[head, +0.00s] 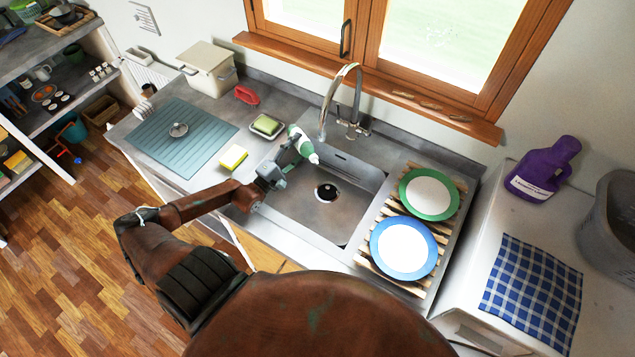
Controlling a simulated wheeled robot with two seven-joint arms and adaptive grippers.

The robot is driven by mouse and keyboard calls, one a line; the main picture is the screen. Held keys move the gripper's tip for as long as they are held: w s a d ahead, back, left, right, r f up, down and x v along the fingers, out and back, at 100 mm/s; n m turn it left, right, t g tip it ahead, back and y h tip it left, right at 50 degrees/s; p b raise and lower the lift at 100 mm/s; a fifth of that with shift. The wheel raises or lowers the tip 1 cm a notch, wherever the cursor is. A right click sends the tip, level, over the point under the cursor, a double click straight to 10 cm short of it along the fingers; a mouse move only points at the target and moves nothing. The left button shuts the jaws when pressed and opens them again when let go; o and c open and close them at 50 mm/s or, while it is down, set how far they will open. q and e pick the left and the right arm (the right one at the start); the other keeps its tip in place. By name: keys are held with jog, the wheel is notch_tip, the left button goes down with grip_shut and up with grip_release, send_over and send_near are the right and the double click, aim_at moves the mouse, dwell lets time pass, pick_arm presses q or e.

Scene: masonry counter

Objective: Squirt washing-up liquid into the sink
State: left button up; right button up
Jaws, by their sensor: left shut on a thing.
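The washing-up liquid bottle (301,141) is white and green. My left gripper (284,160) is shut on it and holds it over the left side of the sink. The bottle is tilted, with its white nozzle end pointing down and to the right towards the basin. The sink (300,207) is a grey metal basin with a dark round drain in its floor. No liquid can be made out in it at this size. My right gripper is not in view.
A curved tap (355,90) rises behind the sink. A wooden rack with a green-rimmed plate (430,193) and a blue-rimmed plate (403,247) stands to the right. A yellow sponge (233,157), a soap dish (266,126) and a teal draining mat (180,150) lie left.

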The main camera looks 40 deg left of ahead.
pick_arm(q)
jog(key=shift+r+m, duration=0.4)
jog(key=shift+r, duration=0.05)
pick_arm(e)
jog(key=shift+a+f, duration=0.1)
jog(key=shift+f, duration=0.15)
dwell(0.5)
pick_arm(q)
jog(key=shift+r+t+b, duration=0.2)
jog(key=shift+t+b, duration=0.1)
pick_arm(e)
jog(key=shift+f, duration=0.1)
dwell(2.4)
